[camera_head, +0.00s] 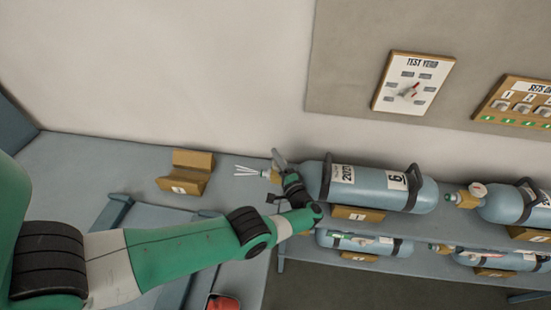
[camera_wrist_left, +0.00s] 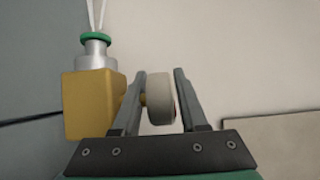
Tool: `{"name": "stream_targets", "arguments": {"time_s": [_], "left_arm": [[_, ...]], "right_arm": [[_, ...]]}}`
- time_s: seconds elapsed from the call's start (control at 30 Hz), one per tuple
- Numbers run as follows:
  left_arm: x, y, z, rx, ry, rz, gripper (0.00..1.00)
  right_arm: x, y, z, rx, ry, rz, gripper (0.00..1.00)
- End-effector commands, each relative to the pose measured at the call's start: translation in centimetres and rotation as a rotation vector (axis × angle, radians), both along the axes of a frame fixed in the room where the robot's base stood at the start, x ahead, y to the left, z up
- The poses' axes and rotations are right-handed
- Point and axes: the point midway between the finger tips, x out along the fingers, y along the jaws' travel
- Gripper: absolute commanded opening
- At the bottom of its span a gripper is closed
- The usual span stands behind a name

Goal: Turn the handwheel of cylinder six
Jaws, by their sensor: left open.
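Cylinder six (camera_head: 370,187) is a light blue tank with black bands and a "6" label. It lies on the rack with its valve end at the left. Its brass valve block (camera_wrist_left: 90,103) shows in the left wrist view with a green-ringed fitting on top. The pale handwheel (camera_wrist_left: 161,99) sits on the block's right side. My left gripper (camera_wrist_left: 160,100) is open, with one finger on each side of the wheel in the picture; I cannot tell whether either touches it. In the head view this gripper (camera_head: 279,158) is at the valve end and hides the wheel. My right gripper is not in view.
Another blue cylinder (camera_head: 510,204) lies to the right, and more (camera_head: 364,244) lie on the lower level. An empty wooden cradle (camera_head: 186,172) stands at left. A "TEST VEHD"-like dial board (camera_head: 413,83) and a sets board (camera_head: 515,102) hang on the wall.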

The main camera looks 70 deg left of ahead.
Motion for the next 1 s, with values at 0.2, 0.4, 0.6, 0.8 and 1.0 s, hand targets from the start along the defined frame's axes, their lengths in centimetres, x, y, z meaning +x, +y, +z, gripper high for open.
{"name": "stream_targets", "arguments": {"time_s": [0.2,0.4,0.6,0.8,1.0], "left_arm": [[0.3,-4.4,0.1,-0.001,0.001,-0.006,0.42],[0.5,-8.9,-0.1,-0.001,0.000,-0.005,0.42],[0.5,-11.0,0.0,0.000,0.001,-0.001,0.42],[0.5,-11.1,0.0,-0.001,0.001,0.000,0.42],[0.7,-11.1,0.1,0.000,-0.007,-0.003,0.71]], "right_arm": [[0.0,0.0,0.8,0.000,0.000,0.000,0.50],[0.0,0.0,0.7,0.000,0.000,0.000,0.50],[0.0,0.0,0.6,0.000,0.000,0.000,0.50],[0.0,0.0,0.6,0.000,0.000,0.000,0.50],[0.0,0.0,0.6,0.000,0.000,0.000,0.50]]}}
